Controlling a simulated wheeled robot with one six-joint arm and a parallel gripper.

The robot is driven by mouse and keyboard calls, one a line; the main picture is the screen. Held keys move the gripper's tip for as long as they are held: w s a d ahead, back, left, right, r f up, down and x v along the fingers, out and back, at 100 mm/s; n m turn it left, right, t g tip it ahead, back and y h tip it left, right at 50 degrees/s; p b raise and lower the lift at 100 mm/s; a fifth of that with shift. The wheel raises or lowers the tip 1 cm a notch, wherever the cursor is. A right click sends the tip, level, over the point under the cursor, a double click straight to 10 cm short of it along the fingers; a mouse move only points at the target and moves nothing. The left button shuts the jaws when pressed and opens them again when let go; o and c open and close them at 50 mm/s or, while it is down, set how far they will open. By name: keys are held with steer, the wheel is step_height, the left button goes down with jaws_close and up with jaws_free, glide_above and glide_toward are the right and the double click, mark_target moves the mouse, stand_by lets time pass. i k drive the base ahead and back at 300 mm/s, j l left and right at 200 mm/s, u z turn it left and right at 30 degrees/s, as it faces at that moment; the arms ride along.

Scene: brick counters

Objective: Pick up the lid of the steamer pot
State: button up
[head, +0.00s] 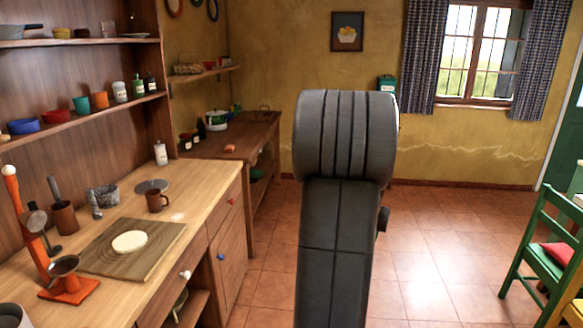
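A small white and green pot (216,119) stands at the back of the far dark-wood counter (228,142), against the wall. It looks like the steamer pot, and its top seems covered, but it is too small to make out the lid clearly. My grey arm rises through the middle of the head view, to the right of that counter. My gripper does not show, so its place relative to the pot and lid cannot be seen.
The near light-wood counter (200,215) holds a cutting board (165,248) with a pale round piece, a brown mug (156,200) and an orange-based stand (70,285). Shelves of bowls and jars hang above. A green chair (545,245) stands right; tiled floor between is clear.

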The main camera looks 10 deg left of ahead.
mark_target(162, 184)
steer(key=i, duration=1.7)
steer(key=i+u, duration=0.75)
steer(key=i+l+u, duration=0.2)
steer(key=u, duration=0.2)
steer(key=i+u, duration=0.2)
steer(key=u, duration=0.25)
steer(key=i+j+u, duration=0.1)
steer(key=u, duration=0.35)
steer(key=i+l+u, duration=0.1)
steer(key=i+u, duration=0.15)
steer(key=u, duration=0.25)
steer(key=i+l+u, duration=0.15)
steer(key=u, duration=0.3)
